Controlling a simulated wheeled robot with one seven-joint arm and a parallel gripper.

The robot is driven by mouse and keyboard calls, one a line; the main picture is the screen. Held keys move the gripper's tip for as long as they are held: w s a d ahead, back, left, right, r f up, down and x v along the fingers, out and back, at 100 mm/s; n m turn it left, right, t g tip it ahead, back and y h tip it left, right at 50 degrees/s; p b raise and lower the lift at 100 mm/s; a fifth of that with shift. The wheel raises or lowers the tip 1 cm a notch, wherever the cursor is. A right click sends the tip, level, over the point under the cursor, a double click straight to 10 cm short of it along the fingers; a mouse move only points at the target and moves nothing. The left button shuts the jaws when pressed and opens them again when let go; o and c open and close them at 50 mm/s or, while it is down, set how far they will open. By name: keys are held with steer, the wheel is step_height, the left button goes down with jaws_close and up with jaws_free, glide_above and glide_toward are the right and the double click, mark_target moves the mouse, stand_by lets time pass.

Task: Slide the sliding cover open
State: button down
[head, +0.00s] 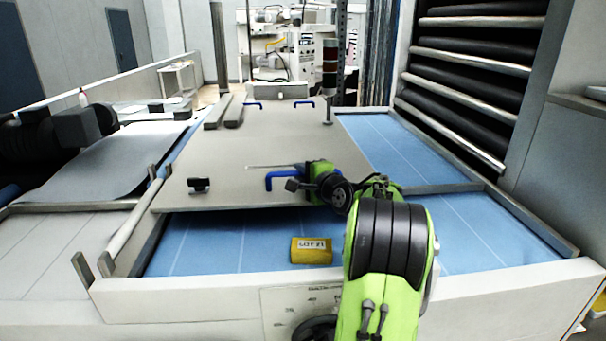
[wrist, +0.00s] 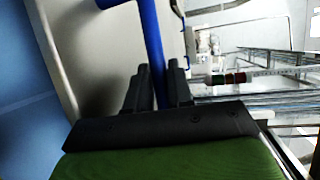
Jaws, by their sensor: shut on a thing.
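The sliding cover (head: 240,150) is a flat beige-grey panel lying over a blue bed in the head view. A blue bar handle (head: 270,180) stands near its front edge, and it also shows in the wrist view (wrist: 148,35). My gripper (head: 298,184) is at this handle. In the wrist view, my gripper's black fingers (wrist: 158,88) are shut on the blue bar, one on each side. The cover's front edge lies back from the bed's front wall, leaving a strip of blue bed bare. My gripper hides part of the handle.
A yellow labelled block (head: 311,251) lies on the bare blue bed (head: 210,240). A small black knob (head: 199,185) is on the cover's left front. Black rollers (head: 470,60) stand at right.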

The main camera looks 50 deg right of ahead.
steer(key=shift+w+d+r+p, duration=0.2)
steer(key=shift+w+d+p, duration=0.1)
steer(key=shift+p, duration=0.2)
steer(key=w+d+p, duration=0.2)
steer(key=w+p, duration=0.1)
steer(key=w+d+p, duration=0.3)
steer(key=shift+w+d+f, duration=0.15)
steer(key=shift+w, duration=0.05)
steer(key=c, duration=1.1)
jaws_free()
steer(key=shift+s, duration=0.1)
